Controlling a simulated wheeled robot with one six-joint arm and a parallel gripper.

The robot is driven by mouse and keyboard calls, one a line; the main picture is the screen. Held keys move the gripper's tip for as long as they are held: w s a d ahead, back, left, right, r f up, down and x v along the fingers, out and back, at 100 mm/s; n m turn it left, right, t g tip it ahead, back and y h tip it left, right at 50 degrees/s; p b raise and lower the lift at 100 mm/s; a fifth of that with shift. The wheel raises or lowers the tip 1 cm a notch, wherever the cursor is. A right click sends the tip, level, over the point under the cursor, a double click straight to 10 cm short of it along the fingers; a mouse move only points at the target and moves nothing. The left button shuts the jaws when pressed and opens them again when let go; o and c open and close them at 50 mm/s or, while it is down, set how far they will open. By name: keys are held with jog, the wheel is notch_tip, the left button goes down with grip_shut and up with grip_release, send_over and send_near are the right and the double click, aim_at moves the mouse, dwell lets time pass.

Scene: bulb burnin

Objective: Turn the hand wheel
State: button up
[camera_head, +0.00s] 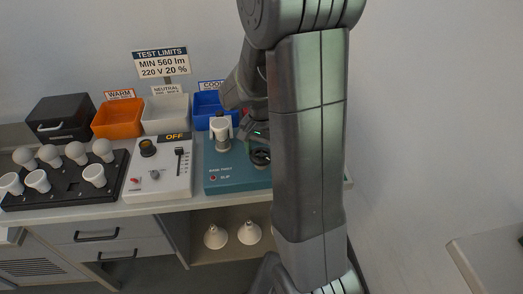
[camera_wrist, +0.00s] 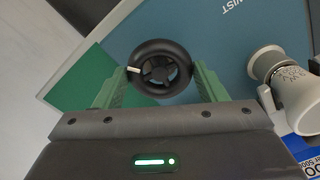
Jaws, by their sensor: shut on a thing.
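The black hand wheel (camera_wrist: 160,68) has a spoked hub and a white mark on its left side. In the wrist view my gripper (camera_wrist: 158,85) has its green fingers on both sides of the wheel's rim, shut on it. In the head view the hand wheel (camera_head: 261,157) is at the right of the teal test box (camera_head: 222,173), partly covered by my arm and gripper. A white bulb (camera_head: 220,127) stands upright in a holder on that box, left of the wheel. It also shows at the right of the wrist view (camera_wrist: 285,85).
A white control box (camera_head: 160,180) with an OFF display stands left of the teal box. A black rack (camera_head: 70,190) holds several bulbs. Orange (camera_head: 118,119), white (camera_head: 166,114) and blue (camera_head: 206,106) bins stand behind. Two lamps (camera_head: 216,237) lie on the shelf below.

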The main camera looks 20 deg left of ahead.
aim_at(261, 154)
jog(key=m, duration=0.4)
jog(key=shift+m, duration=2.3)
jog(key=shift+r, duration=0.1)
jog(key=o, duration=1)
notch_tip(261, 154, up, 14)
jog(key=shift+f, duration=0.2)
